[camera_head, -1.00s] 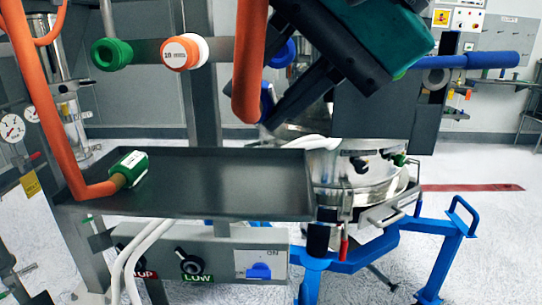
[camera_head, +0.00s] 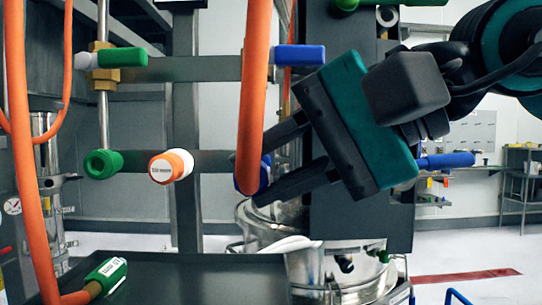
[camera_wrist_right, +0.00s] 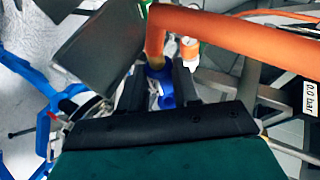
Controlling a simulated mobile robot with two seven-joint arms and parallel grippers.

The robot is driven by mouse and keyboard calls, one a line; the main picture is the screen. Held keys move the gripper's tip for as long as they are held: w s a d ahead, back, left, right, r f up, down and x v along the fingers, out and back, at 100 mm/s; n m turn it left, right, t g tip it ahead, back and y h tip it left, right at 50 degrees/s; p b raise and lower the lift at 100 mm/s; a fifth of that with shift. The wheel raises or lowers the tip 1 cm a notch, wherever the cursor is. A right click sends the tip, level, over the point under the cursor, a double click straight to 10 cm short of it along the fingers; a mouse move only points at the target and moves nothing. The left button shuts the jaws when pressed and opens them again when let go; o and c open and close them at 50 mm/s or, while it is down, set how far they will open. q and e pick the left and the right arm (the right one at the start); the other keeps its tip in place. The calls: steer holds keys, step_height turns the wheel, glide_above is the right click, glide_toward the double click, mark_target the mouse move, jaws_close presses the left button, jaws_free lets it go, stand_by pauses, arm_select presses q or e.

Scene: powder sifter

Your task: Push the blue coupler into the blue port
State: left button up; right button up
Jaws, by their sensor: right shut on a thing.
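In the head view my right gripper (camera_head: 290,155) reaches in from the right, with its fingers around a blue piece (camera_head: 264,174) at the lower end of an orange hose. In the wrist view the blue coupler (camera_wrist_right: 158,74) sits between the fingers (camera_wrist_right: 158,85), just below the hose bend. The blue port is on the rail line behind the hose, to the right of the orange-and-white port. The hose and fingers cover most of it, so I cannot tell it from the coupler or judge the gap. My left gripper is not in view.
A green port (camera_head: 103,163) and an orange-and-white port (camera_head: 171,166) sit on the rail. A green coupler (camera_head: 107,272) on another orange hose lies on the dark tray (camera_head: 190,282). A blue valve handle (camera_head: 298,55) is above. A dark column stands behind my gripper.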

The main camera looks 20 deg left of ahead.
steer(key=shift+w+a+r+p, duration=0.15)
steer(key=shift+w+p, duration=0.15)
steer(key=shift+w, duration=0.2)
steer(key=shift+w+a+p, duration=0.15)
steer(key=shift+w+p, duration=0.25)
steer(key=shift+w, duration=0.1)
steer(key=shift+w+a+p, duration=0.25)
steer(key=shift+w+p, duration=0.05)
steer(key=shift+w, duration=0.55)
steer(key=shift+w, duration=0.25)
steer(key=o, duration=1)
steer(key=shift+o, duration=0.2)
